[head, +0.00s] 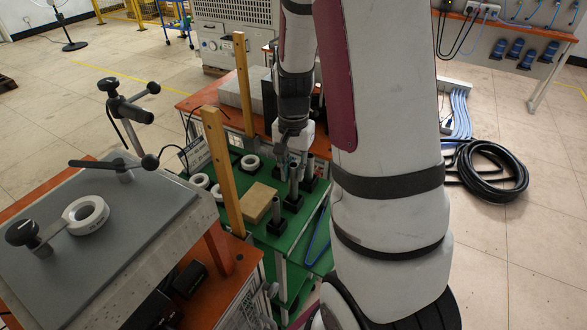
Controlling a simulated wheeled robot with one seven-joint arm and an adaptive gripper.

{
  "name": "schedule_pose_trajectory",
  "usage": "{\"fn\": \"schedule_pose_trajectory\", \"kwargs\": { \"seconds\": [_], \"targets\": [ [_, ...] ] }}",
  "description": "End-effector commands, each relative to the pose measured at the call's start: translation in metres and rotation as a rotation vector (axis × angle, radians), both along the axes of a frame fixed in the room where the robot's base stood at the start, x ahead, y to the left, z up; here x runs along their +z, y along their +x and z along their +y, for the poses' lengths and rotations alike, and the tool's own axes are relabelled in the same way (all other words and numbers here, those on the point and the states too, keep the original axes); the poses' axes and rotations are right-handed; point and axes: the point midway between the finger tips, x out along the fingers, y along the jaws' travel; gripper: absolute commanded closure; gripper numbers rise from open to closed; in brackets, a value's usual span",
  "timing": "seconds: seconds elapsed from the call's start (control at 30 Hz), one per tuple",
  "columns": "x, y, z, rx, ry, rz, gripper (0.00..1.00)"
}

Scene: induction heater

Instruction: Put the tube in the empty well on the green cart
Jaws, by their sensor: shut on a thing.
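The green cart (264,238) stands in the middle of the head view. My gripper (292,157) points down over its far right part and is shut on a tube; the grip is small and partly hidden by the fingers. A grey upright tube (293,184) shows directly below the fingers, over a black square well (292,203); I cannot tell whether it is the held tube or whether it is seated. Another grey tube (276,209) stands in a nearer black well (275,228). A further black well (309,184) is right of the gripper, partly hidden by my arm.
A cardboard-coloured block (257,202) and white rings (250,162) lie on the cart. A grey heater bench with handles (100,235) is at left. My arm hides the cart's right side.

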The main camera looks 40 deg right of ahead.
Motion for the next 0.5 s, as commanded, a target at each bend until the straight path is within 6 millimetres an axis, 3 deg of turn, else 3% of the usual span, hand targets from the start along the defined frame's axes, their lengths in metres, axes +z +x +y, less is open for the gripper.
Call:
{"fn": "schedule_pose_trajectory", "kwargs": {
  "seconds": [0.5],
  "targets": [
    [-0.013,0.0,0.0,0.0,0.0,0.0,1.0]
  ]
}}
